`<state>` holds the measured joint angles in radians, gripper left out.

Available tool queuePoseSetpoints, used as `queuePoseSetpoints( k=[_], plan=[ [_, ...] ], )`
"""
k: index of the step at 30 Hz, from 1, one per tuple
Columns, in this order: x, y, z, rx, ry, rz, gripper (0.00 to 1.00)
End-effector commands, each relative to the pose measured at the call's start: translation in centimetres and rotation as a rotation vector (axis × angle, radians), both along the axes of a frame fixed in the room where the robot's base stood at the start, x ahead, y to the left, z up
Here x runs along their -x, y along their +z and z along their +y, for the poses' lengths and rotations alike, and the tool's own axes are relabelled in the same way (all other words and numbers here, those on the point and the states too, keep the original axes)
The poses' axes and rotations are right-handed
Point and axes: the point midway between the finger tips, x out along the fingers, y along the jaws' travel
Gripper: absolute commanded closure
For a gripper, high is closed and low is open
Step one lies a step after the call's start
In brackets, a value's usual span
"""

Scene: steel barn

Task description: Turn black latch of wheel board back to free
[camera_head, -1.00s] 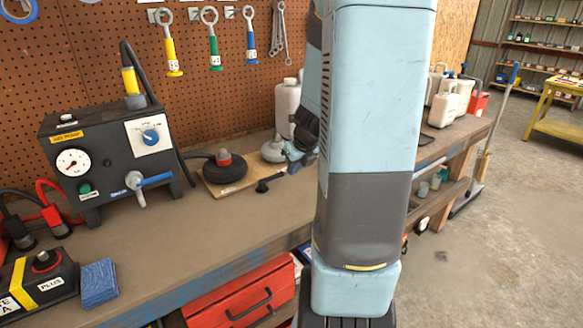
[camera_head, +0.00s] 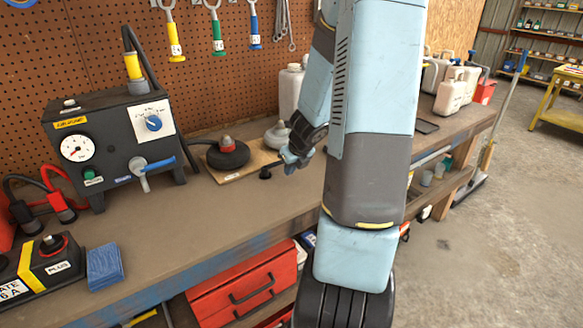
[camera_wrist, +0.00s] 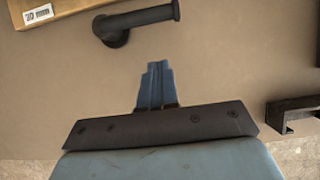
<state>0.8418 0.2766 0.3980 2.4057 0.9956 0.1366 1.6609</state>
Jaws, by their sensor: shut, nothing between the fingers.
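The wheel board (camera_head: 225,178) is a flat wooden board on the workbench, bearing a black wheel (camera_head: 228,154) with a metal hub. The black latch (camera_head: 265,173) stands on the bench at the board's front right. In the wrist view the latch (camera_wrist: 145,19) is a round bar on a short post, lying nearly crosswise beside the board's corner (camera_wrist: 80,8). My gripper (camera_wrist: 157,66) is shut and empty, its blue fingertips pointing at the latch with a gap of bare bench between. In the head view my gripper (camera_head: 287,157) is right of the latch, partly hidden by my arm.
A dark bracket (camera_wrist: 295,114) sits at the right near the bench edge in the wrist view. A black control box (camera_head: 110,145) stands left of the board. Pale canisters (camera_head: 452,92) stand further right. The bench front between (camera_head: 190,215) is clear.

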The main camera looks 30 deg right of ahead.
Motion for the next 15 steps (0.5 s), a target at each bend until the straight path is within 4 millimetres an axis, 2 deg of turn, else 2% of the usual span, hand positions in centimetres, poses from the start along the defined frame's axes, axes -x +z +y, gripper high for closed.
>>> queuePoseSetpoints(
  k=[15],
  plan=[
    [-2.9, 0.6, 0.2, 0.0, 0.003, 0.0, 1.0]
  ],
)
